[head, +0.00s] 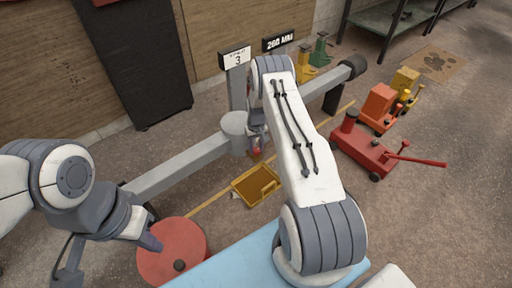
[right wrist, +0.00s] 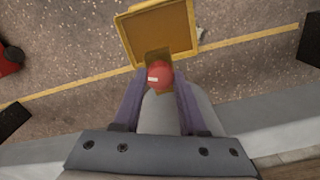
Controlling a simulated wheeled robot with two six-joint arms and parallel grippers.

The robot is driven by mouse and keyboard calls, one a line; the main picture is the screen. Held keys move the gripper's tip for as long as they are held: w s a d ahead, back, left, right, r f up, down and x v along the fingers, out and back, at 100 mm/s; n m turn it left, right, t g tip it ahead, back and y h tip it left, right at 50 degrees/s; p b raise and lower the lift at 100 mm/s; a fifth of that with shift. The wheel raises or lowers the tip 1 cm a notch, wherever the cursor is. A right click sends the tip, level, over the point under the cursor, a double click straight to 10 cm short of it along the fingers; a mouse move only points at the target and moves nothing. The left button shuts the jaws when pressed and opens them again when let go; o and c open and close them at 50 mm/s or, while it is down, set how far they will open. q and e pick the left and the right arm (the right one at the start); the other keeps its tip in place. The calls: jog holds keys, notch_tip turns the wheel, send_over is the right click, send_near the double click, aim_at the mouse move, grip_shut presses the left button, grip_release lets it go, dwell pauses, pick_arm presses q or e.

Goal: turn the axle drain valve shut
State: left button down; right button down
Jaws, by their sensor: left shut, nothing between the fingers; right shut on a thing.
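The drain valve's red round knob (right wrist: 159,75), with a small pale mark, sits between the fingertips of my right gripper (right wrist: 160,84) in the right wrist view. That gripper is shut on it. In the head view a small red bit of the valve (head: 256,154) shows below the grey axle beam (head: 180,167); my right arm hides most of the right gripper there. How far the valve is turned I cannot tell. My left gripper (head: 150,242) is shut and empty, above a red disc at the lower left, well away from the valve.
A yellow tray (head: 257,186) lies on the floor below the valve. The red round disc (head: 172,256) and a light blue surface (head: 232,262) are in front. A red floor jack (head: 362,150) and orange jacks stand at right. A yellow floor line runs under the axle.

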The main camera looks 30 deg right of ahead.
aim_at(256, 149)
jog(key=m, duration=0.3)
jog(key=shift+m, duration=0.4)
jog(key=m, duration=0.3)
jog(key=shift+m+p, duration=0.3)
jog(key=shift+p, duration=0.05)
jog(key=m, duration=0.6)
jog(key=shift+m, duration=0.3)
jog(key=shift+c, duration=2.2)
grip_release()
notch_tip(256, 149, up, 10)
jog(key=p, duration=0.4)
jog(key=shift+r, duration=0.25)
